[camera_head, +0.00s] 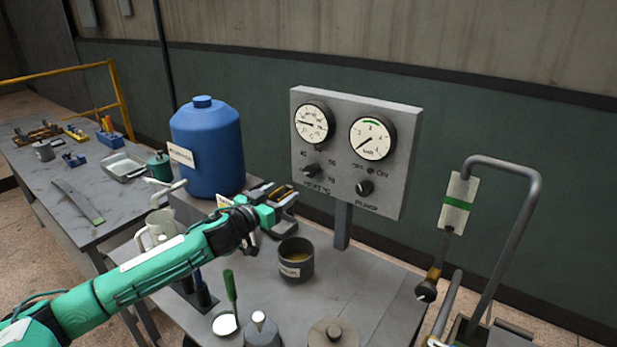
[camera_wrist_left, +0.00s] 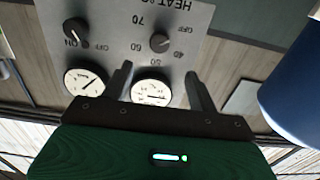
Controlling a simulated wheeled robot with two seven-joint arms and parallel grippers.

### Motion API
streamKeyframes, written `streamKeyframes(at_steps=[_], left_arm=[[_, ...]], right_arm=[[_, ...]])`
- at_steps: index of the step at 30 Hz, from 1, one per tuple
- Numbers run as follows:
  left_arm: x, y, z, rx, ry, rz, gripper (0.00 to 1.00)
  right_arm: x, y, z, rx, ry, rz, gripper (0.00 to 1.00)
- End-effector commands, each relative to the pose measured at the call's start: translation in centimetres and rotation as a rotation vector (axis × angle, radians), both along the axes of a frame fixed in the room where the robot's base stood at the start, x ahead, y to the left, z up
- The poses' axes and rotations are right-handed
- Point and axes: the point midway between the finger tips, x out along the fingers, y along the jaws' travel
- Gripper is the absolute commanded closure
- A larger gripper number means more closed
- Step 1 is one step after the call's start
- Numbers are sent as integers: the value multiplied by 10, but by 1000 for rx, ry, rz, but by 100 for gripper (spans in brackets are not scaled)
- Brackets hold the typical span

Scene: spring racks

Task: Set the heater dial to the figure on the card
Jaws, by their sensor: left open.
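The grey control panel (camera_head: 345,120) stands at the back of the table. Its black heater dial (camera_head: 311,171) is at lower left, under a round gauge; a pump dial (camera_head: 364,188) is to its right. In the left wrist view the panel is upside down, with the heater dial (camera_wrist_left: 160,42) among figures 40 to 70 and OFF; its exact setting is unclear. My left gripper (camera_head: 284,197) is open and empty, apart from the dial, in front of the panel's lower left. A small yellow and white card (camera_head: 224,201) is partly hidden by my arm; its figure is unreadable.
A large blue tank (camera_head: 207,148) stands left of the panel. A dark pot (camera_head: 296,259) and a green-handled tool (camera_head: 231,287) are in front. At right are a bent grey pipe (camera_head: 512,250) and a green-striped tag (camera_head: 459,202). A second table (camera_head: 50,178) is at far left.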

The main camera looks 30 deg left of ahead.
Motion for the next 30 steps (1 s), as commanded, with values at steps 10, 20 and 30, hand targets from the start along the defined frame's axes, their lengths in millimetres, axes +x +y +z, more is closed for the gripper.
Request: streamKeyframes(at_steps=[10,20,30], left_arm=[[44,-6,4,-1,-1,1,41],[95,-13,4,-1,-1,1,41],[126,-18,1,0,0,-1,41]], right_arm=[[1,1,20,1,-1,0,100],[1,-2,38,-2,-1,1,100],[0,-5,46,-5,-1,2,100]])
